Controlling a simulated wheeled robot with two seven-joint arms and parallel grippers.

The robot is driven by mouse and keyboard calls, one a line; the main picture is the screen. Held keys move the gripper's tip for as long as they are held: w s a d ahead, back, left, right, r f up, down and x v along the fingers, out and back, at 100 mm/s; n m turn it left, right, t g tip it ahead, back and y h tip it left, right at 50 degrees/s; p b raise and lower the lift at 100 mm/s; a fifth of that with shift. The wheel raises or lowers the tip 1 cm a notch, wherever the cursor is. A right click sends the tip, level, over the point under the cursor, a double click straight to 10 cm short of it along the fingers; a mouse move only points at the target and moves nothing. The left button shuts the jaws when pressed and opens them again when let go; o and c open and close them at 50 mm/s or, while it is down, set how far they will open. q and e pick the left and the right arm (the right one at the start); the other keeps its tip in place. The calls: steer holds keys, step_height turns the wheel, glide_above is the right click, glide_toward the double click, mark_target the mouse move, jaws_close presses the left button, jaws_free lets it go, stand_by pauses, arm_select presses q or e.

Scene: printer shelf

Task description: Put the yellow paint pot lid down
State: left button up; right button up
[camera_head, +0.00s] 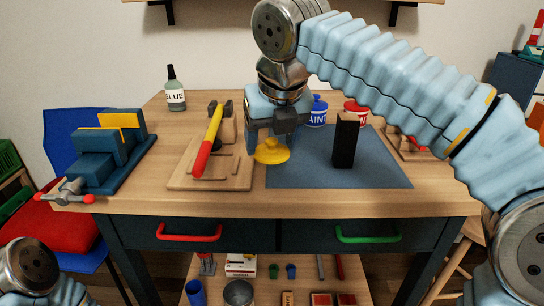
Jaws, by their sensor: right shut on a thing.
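The yellow paint pot lid (271,154) is a round disc with a raised knob. It is at the left edge of the blue mat (305,175) on the workbench. My right gripper (276,136) points down from above and is shut on the lid's knob. Its fingers partly hide the lid's top. I cannot tell whether the lid touches the mat. A blue paint pot (317,114) and a red pot (355,113) stand behind, both partly hidden. My left gripper is out of view; only part of my left arm shows at the bottom left.
A black block (344,143) stands upright on the mat, right of the lid. A wooden board (183,178) with a red and yellow tool (208,141) lies to the left. A blue vise (104,157) and a glue bottle (175,92) are further left. The mat's front right is clear.

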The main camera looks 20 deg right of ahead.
mark_target(274, 146)
steer(key=f, duration=0.3)
steer(key=shift+w+f+b, duration=0.2)
steer(key=shift+f+b, duration=0.05)
steer(key=shift+b, duration=0.1)
